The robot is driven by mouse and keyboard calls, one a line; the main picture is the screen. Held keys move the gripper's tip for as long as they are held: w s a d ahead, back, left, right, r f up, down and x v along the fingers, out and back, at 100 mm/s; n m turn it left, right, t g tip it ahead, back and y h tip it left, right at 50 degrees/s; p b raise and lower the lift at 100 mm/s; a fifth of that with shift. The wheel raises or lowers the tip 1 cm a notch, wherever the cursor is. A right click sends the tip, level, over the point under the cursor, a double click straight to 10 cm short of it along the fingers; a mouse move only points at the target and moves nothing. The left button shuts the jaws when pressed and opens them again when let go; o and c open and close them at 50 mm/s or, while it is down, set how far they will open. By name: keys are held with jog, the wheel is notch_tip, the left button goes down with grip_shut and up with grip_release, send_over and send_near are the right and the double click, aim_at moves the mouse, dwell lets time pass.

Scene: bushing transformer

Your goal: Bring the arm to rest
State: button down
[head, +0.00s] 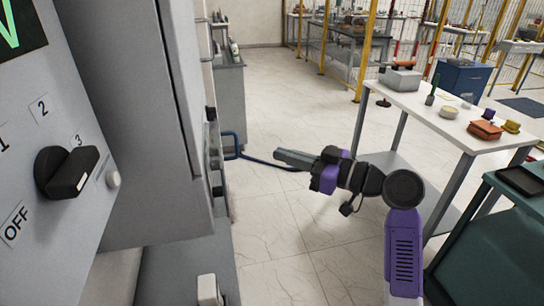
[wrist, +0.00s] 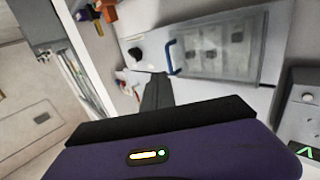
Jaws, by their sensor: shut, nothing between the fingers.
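My gripper (head: 279,156) reaches out to the left in the head view, near the middle of the picture. Its fingers are together and hold nothing. It points toward the grey cabinet (head: 135,120) on the left. In the wrist view my gripper (wrist: 156,78) shows as dark closed fingers over a purple body. A blue handle (head: 231,146) on the cabinet side stands just left of the fingertips in the head view. The blue handle also shows in the wrist view (wrist: 172,57), just beyond the fingertips. I cannot tell whether they touch.
A black rotary switch (head: 68,172) sits on the cabinet's near panel. A white table (head: 440,112) with several small items stands at the right, close behind my arm. A dark green cart (head: 490,245) is at the lower right. The floor (head: 280,95) beyond is clear.

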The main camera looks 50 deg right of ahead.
jog(key=v, duration=0.2)
jog(key=b+v, duration=0.1)
jog(key=v, duration=0.2)
jog(key=shift+w+d, duration=0.1)
jog(key=shift+d, duration=0.3)
jog(key=d+r+m+t+h, duration=0.1)
jog(key=d+m+h, duration=0.5)
jog(key=d+h, duration=0.1)
jog(key=s+a+f+m+g+h, duration=0.25)
jog(key=f+m+h, duration=0.2)
jog(key=f, duration=0.25)
jog(key=s+a+f+n+y, duration=0.3)
jog(key=s+a+f+n, duration=0.1)
jog(key=s+a, duration=0.7)
jog(key=s+a+f+n+g+y, duration=0.1)
jog(key=s+a+f+n+y, duration=0.3)
jog(key=s+a+f, duration=0.3)
jog(key=s+a, duration=0.5)
jog(key=a, duration=0.5)
jog(key=shift+s+a+f, duration=0.2)
jog(key=shift+s+f, duration=0.05)
jog(key=shift+f, duration=0.05)
